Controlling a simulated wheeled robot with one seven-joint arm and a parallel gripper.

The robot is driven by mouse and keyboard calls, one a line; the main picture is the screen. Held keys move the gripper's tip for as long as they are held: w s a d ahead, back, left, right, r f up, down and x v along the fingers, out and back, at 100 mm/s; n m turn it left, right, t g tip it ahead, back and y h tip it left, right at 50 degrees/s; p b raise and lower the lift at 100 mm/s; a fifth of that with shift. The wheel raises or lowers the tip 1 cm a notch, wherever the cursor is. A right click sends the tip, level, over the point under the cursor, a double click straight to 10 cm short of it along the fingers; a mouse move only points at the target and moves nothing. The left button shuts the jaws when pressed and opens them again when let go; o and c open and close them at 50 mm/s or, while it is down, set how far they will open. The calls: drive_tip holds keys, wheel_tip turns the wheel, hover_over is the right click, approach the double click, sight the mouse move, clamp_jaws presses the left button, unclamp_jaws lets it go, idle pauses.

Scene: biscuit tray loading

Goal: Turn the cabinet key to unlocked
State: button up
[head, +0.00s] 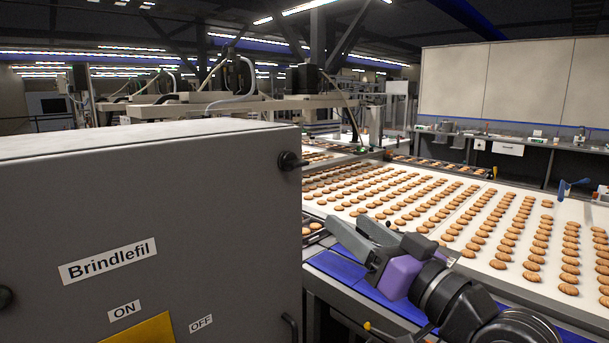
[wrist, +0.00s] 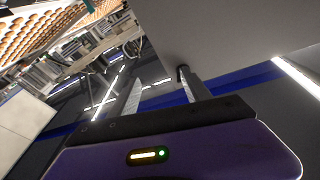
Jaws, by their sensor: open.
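No key shows clearly; any below is out of frame. A black knob-like fitting (head: 291,161) sits at the cabinet's upper right edge. My gripper (head: 346,221) is open and empty, right of the cabinet and apart from it. Its fingers (wrist: 160,82) show before a grey surface in the wrist view.
A white conveyor (head: 470,215) with many rows of biscuits runs behind and right of my gripper. A blue strip (head: 345,275) edges the machine below it. A black handle (head: 290,328) is on the cabinet's lower right. A workbench (head: 510,140) stands at the back right.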

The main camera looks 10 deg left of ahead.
sight(303, 162)
wheel_tip(303, 162, up, 9)
drive_tip(key=a+n+g, duration=0.3)
drive_tip(key=n+g, duration=0.1)
drive_tip(key=n, duration=0.1)
drive_tip(key=shift+y, duration=0.4)
drive_tip(key=shift+w+p+x, duration=0.2)
drive_tip(key=shift+p+x, duration=0.7)
drive_tip(key=shift+x, duration=3.05)
drive_tip(key=shift+d, duration=0.15)
clamp_jaws()
